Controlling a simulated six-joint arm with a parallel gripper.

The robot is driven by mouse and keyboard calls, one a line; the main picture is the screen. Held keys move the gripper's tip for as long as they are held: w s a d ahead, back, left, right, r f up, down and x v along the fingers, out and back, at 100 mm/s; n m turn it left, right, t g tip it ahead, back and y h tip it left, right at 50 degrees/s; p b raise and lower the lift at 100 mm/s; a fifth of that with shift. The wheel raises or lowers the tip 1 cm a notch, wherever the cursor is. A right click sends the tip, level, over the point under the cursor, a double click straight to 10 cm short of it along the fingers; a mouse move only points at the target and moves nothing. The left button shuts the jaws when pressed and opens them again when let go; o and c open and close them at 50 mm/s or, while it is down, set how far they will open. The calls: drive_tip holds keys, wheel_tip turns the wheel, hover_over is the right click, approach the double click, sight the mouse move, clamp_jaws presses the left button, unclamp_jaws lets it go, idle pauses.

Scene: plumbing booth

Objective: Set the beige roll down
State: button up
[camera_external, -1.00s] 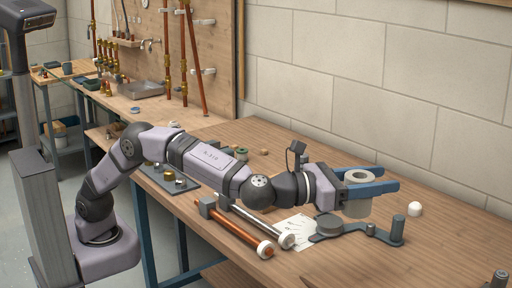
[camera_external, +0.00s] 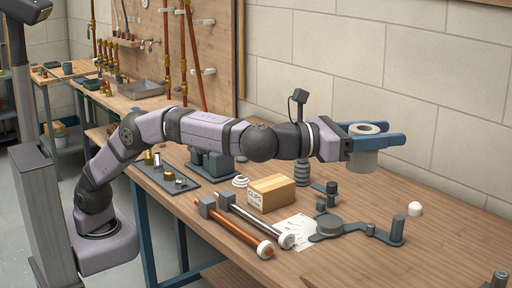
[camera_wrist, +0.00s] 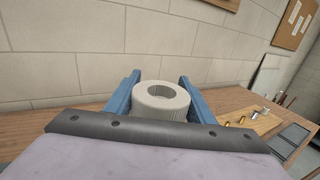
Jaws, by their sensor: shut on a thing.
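The beige roll (camera_external: 362,161) is a short, upright cylinder with a hole in its top. My gripper (camera_external: 381,141) has two blue fingers and is shut on the roll, one finger on each side. It holds the roll in the air above the right part of the wooden bench (camera_external: 450,234). In the wrist view the roll (camera_wrist: 161,103) sits between the two blue fingers (camera_wrist: 160,95), with its open top showing. The roll's lower part is partly hidden by my gripper in the wrist view.
A dark jointed metal piece (camera_external: 350,229) lies below the roll, with a white dome (camera_external: 415,209) to its right. A cardboard box (camera_external: 271,193), a white sheet (camera_external: 294,232) and two pipes stand or lie left. Bare bench lies at the right front.

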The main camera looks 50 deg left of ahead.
drive_tip(key=w+a+r+n+t+y+p, duration=0.25)
drive_tip(key=w+a+n+y, duration=0.2)
drive_tip(key=w+a, duration=1.1)
drive_tip(key=w+a+f+n+y+p, duration=0.1)
drive_tip(key=w+a+f+y, duration=0.15)
drive_tip(key=w+a, duration=0.5)
drive_tip(key=w+a+f+n+y+p, duration=0.1)
drive_tip(key=w+a+y+p, duration=0.2)
drive_tip(key=a, duration=0.7)
drive_tip(key=w+a+f+n+g+y, duration=0.1)
drive_tip(key=a+f+y, duration=0.15)
drive_tip(key=a, duration=0.55)
drive_tip(key=w+a+f+n+g+y+p, duration=0.15)
drive_tip(key=a+f, duration=0.25)
drive_tip(key=a, duration=0.4)
drive_tip(key=w+a+f+n+y, duration=0.1)
drive_tip(key=a+f+y, duration=0.15)
drive_tip(key=a, duration=0.55)
drive_tip(key=s+a+f, duration=0.2)
drive_tip(key=a+f, duration=0.2)
drive_tip(key=f, duration=0.1)
drive_tip(key=shift+s+d+f+m+t+h+p, duration=0.15)
drive_tip(key=shift+s+d+f+h+p, duration=0.25)
drive_tip(key=shift+f, duration=1.55)
drive_tip(key=shift+s+d+f+m+t+h+p, duration=0.2)
drive_tip(key=shift+d+f+h+p, duration=0.4)
drive_tip(key=shift+f, duration=1.4)
drive_tip(key=shift+s+d+f+m+t+h+p, duration=0.25)
drive_tip(key=shift+d+f+h, duration=0.35)
drive_tip(key=shift+f, duration=1.85)
